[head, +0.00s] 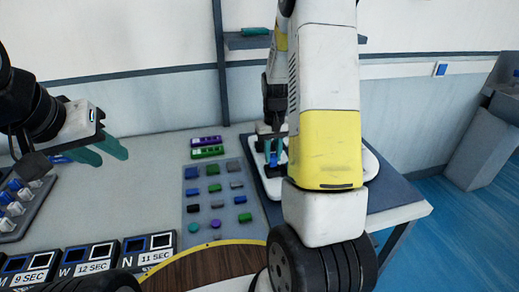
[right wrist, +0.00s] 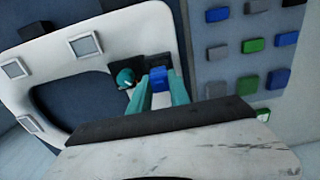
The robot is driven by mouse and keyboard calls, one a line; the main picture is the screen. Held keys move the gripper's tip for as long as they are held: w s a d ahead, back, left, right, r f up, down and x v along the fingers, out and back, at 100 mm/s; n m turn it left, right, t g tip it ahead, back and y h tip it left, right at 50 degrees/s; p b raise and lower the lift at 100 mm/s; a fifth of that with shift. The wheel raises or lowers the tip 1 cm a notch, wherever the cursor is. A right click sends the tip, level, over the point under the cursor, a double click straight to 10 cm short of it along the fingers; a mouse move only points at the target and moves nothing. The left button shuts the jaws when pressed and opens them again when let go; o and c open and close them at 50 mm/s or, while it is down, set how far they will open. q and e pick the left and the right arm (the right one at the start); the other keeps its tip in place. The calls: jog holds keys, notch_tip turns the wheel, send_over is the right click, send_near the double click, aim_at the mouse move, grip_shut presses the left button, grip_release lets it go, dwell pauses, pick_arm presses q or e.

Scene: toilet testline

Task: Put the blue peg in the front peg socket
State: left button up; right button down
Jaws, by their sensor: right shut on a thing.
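The blue peg (right wrist: 158,78) is between the teal fingers of my right gripper (right wrist: 160,92), which is shut on it. In the head view the peg (head: 274,158) and my right gripper (head: 272,148) are over the white toilet-shaped board (head: 368,163), partly hidden by my right arm. In the right wrist view, a dark square socket (right wrist: 154,61) lies just beyond the peg; I cannot tell whether the peg touches it. A teal round peg (right wrist: 125,77) sits in a dark socket beside it. My left gripper (head: 100,150) is open and empty at the left.
A grey-blue panel with coloured blocks (head: 213,187) lies left of the board. Purple and green pieces (head: 207,146) lie behind it. Labelled timer boxes (head: 88,262) line the front left, beside a round brown surface (head: 205,268). A switch tray (head: 20,205) stands far left.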

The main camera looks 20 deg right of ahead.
aim_at(273, 156)
notch_tip(273, 156, down, 3)
jog(key=shift+r, duration=0.15)
jog(key=shift+s+a, duration=0.1)
jog(key=shift+f, duration=0.25)
